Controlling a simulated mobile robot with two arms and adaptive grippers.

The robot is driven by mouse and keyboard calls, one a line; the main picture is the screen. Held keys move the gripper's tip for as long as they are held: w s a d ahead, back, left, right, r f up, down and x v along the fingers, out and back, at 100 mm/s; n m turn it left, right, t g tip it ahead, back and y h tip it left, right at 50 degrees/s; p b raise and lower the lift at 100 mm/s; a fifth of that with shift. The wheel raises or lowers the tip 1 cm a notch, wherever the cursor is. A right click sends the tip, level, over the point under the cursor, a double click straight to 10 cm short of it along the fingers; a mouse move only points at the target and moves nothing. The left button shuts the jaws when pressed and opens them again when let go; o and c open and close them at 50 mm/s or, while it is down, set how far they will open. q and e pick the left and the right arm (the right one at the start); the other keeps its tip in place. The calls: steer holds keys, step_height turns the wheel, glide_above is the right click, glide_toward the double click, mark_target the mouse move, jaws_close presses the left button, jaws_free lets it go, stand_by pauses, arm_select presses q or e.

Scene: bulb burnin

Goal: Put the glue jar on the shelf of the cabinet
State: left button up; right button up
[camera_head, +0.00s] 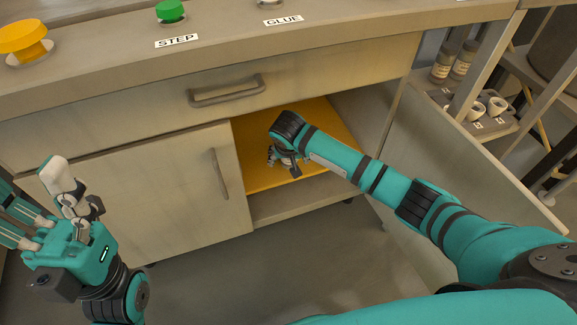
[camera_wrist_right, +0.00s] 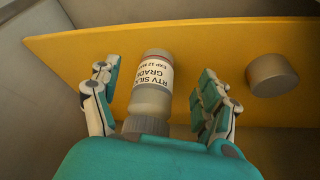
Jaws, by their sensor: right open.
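The glue jar (camera_wrist_right: 155,85), a pale jar with a white printed label, is between the fingers of my right gripper (camera_wrist_right: 158,92) in the right wrist view. The fingers are open, with a gap showing on each side of the jar. The yellow shelf (camera_wrist_right: 75,48) is behind the jar; I cannot tell whether the jar rests on it. In the head view my right gripper (camera_head: 285,160) reaches into the open cabinet over the yellow shelf (camera_head: 255,130), and the arm hides the jar. My left gripper (camera_head: 48,205) is at the lower left, fingers apart and empty, away from the cabinet.
A grey cylinder (camera_wrist_right: 272,75) is on the yellow shelf to the right of the jar. The cabinet's left door (camera_head: 150,200) is shut; its right door (camera_head: 450,160) stands open beside my arm. A drawer (camera_head: 150,105) above is shut.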

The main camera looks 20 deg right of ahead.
steer(key=s+a+p, duration=0.2)
steer(key=s, duration=0.3)
steer(key=shift+s, duration=0.4)
steer(key=shift+a, duration=0.1)
